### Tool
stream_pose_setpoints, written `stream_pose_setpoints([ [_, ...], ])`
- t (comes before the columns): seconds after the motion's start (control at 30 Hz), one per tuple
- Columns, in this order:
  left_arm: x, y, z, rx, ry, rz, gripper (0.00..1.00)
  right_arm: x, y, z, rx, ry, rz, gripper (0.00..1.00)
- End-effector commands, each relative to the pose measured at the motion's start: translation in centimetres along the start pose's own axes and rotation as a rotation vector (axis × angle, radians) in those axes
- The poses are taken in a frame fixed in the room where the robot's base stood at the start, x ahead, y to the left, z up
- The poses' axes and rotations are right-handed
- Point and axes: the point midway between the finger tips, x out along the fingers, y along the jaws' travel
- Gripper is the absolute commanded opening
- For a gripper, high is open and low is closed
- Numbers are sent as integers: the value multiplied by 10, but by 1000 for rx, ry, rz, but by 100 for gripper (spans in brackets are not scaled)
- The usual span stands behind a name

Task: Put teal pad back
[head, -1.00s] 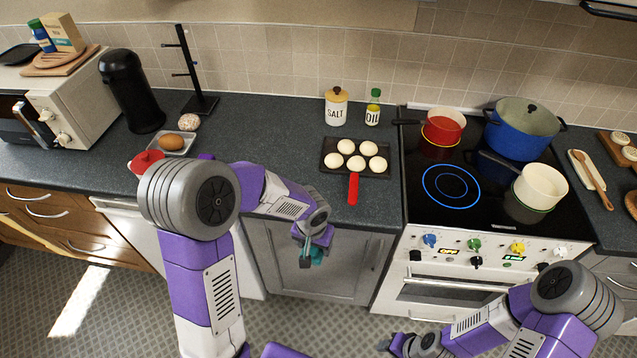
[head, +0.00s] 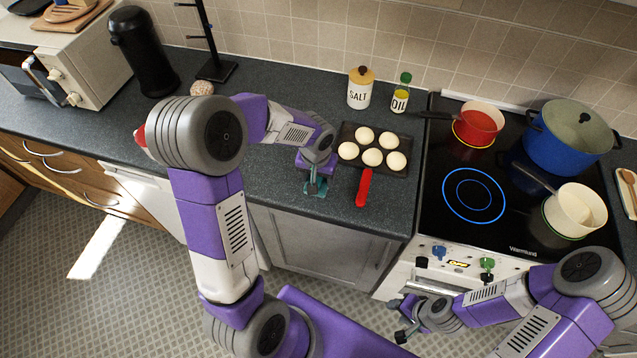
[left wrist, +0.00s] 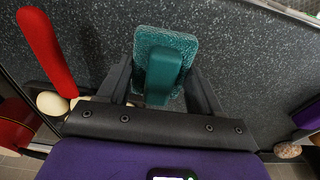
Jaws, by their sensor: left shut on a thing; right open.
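The teal pad (left wrist: 172,50) is a flat square with a raised teal grip on top. My left gripper (left wrist: 160,90) is shut on that grip, with dark fingers on both sides in the left wrist view. In the head view my left gripper (head: 316,186) is over the counter's front part, left of the red-handled griddle, with teal showing at its fingertips. I cannot tell whether the pad touches the counter. My right gripper (head: 402,318) is open and empty, low in front of the stove.
The griddle (head: 346,170) holds several white rounds, and its red handle (head: 364,188) points forward. The salt jar (head: 360,88) and oil bottle (head: 400,94) stand behind it. A black stand (head: 216,68) is at the back left. The counter (head: 275,88) is clear between.

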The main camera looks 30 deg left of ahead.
Motion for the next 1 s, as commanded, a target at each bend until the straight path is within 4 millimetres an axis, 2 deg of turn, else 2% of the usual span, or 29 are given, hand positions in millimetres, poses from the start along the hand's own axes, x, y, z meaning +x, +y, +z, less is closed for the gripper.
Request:
stream_pose_setpoints([
  [0.23,33,0,4,0,-2,0,36,6,2,-1,0,1,0,47],
  [0.63,39,0,5,0,1,1,36,10,4,-1,0,1,0,47],
  [0.67,37,0,5,0,0,1,70,9,3,-1,0,1,0,47],
  [0.8,37,0,5,0,0,1,90,8,3,-1,0,1,0,47],
  [1.0,37,0,5,0,0,1,90,8,3,-1,0,1,0,47],
])
